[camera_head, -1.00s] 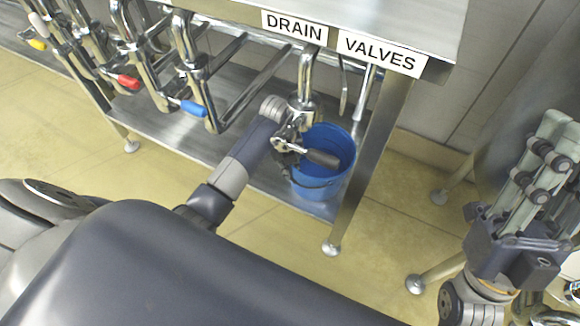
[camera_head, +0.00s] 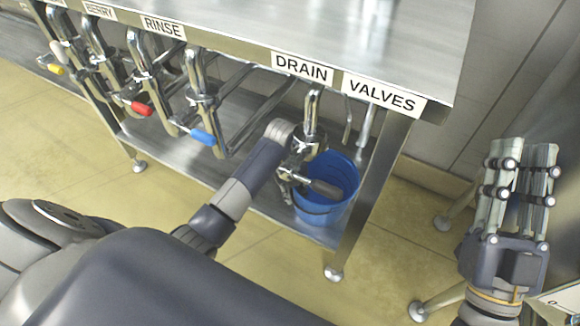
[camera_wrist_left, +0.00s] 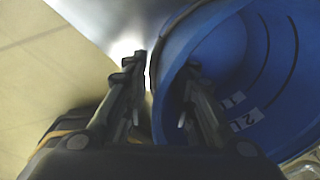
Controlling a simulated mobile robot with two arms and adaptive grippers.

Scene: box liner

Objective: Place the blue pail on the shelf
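The blue pail (camera_head: 328,210) stands on the low metal shelf (camera_head: 262,195) under the counter, below the sign reading DRAIN VALVES. My left gripper (camera_head: 305,180) reaches down at the pail's near left side. In the left wrist view the pail (camera_wrist_left: 275,50) fills the right side. There my left gripper (camera_wrist_left: 165,75) has its fingers apart, one outside the pail's wall and one inside, with the rim between them. A gap shows beside the outer finger. My right gripper (camera_head: 522,160) points up at the right, with nothing seen in it; its opening is unclear from this angle.
Metal pipes with red (camera_head: 141,108) and blue (camera_head: 203,137) handles hang left of the pail. A pipe comes down close to my left gripper. A table leg (camera_head: 370,190) stands right of the pail. The tiled floor (camera_head: 70,130) in front is clear.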

